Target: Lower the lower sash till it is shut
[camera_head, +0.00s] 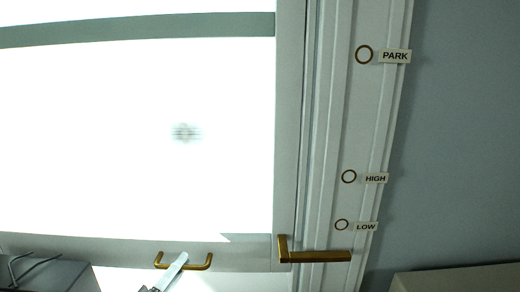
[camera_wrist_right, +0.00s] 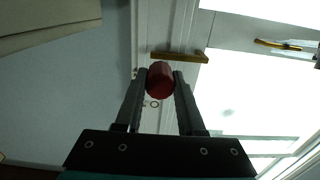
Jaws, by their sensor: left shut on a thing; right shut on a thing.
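The lower sash has a pale bottom rail (camera_head: 100,250) across the bottom of the head view, with bright light below it. A brass handle (camera_head: 183,266) is on this rail. My left gripper (camera_head: 177,266) is shut on the handle, seen nearly edge-on. A brass L-shaped piece (camera_head: 318,256) at the sash's lower right corner reaches over the frame; it also shows in the right wrist view (camera_wrist_right: 180,57). My right gripper (camera_wrist_right: 160,80) is shut on a red cylinder (camera_wrist_right: 160,82), in front of the wall and frame. My right gripper is outside the head view.
The right frame carries three brass rings, labelled PARK (camera_head: 395,56), HIGH (camera_head: 375,178) and LOW (camera_head: 366,227). A plain grey-blue wall (camera_head: 465,130) lies to the right. A beige surface (camera_head: 460,279) stands at the lower right.

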